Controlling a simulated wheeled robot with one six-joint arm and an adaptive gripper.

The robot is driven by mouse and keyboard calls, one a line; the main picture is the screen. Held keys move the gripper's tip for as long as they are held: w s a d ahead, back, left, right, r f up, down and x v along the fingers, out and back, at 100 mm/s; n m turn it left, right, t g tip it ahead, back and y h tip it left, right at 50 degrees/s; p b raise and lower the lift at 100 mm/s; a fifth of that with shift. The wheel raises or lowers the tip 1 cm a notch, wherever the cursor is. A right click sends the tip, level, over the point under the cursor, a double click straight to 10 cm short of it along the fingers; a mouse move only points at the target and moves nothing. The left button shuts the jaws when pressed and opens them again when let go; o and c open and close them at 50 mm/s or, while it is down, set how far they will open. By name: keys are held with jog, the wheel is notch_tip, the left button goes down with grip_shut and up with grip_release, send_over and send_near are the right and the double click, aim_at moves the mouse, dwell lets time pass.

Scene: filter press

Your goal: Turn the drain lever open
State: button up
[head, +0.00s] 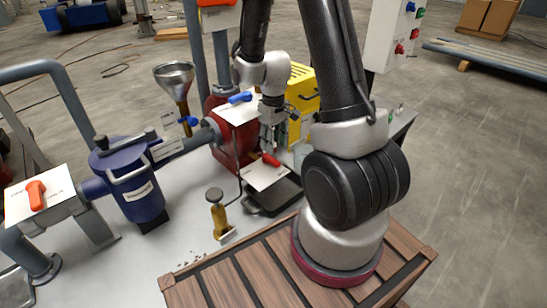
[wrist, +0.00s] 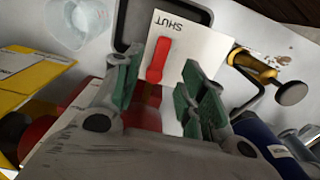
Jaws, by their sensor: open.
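A red lever (wrist: 159,58), seemingly the drain lever, sits on a white plate (wrist: 195,45) in the wrist view. The plate reads SHUT, upside down, just beyond the lever's far end. In the head view the red lever (head: 270,159) lies on its white plate (head: 262,178) above a dark tray. My gripper (head: 270,143) is directly above and behind the lever, pointing down. In the wrist view my open gripper (wrist: 160,62) has one green-padded finger on each side of the lever, apart from it in the picture. Whether the tips reach lever height is unclear.
A red pump-like body (head: 237,140) with a blue handle (head: 240,97) stands close behind. A brass valve with a dark knob (head: 216,210), a blue strainer (head: 138,180) and a funnel (head: 175,80) stand to the left. A dark tray (head: 275,197) lies below the plate.

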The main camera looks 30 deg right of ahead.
aim_at(273, 160)
notch_tip(273, 160, down, 7)
jog(key=shift+r, duration=0.15)
jog(key=shift+c, duration=0.2)
grip_shut()
